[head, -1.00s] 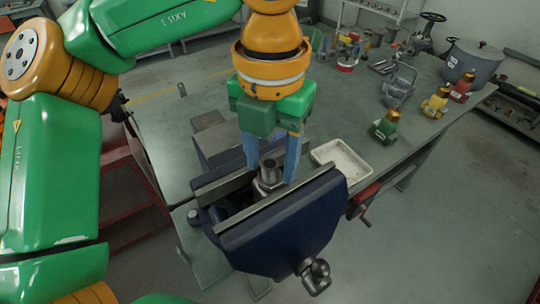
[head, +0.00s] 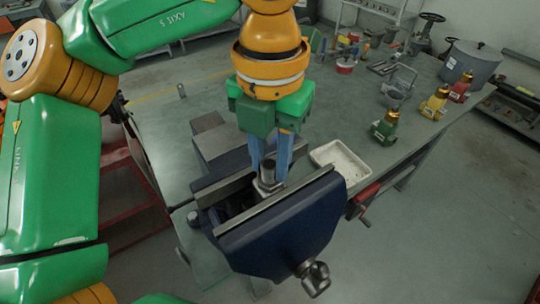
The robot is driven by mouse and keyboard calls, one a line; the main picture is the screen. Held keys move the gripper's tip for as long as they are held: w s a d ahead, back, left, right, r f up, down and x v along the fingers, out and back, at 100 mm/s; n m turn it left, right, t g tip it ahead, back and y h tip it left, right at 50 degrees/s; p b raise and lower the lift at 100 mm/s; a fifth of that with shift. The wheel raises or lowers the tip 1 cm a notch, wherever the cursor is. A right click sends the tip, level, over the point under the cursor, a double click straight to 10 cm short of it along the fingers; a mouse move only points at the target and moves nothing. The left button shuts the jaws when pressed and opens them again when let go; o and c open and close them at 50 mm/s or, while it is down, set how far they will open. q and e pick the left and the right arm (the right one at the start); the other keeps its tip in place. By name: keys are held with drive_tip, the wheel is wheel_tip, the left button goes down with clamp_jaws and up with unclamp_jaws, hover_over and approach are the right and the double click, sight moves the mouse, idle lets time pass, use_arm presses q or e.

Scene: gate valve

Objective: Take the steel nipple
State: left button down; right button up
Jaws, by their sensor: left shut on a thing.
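The steel nipple (head: 268,172) is a short grey cylinder standing upright between the jaws of the blue bench vise (head: 285,235). A pale, squarish grey piece (head: 266,187) shows around its lower end; how the two are joined is hidden. My left gripper (head: 270,174) points down over the vise, and its two blue fingers are shut on the nipple from either side. My right gripper is not in view.
A white tray (head: 341,163) lies on the bench right of the vise. Green (head: 385,128), yellow (head: 435,103) and red (head: 461,87) valves stand further right, near a grey pot (head: 471,64).

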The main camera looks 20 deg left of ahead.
use_arm(q)
drive_tip(key=shift+r, duration=0.4)
drive_tip(key=shift+r+p, duration=3.6)
drive_tip(key=shift+r, duration=0.1)
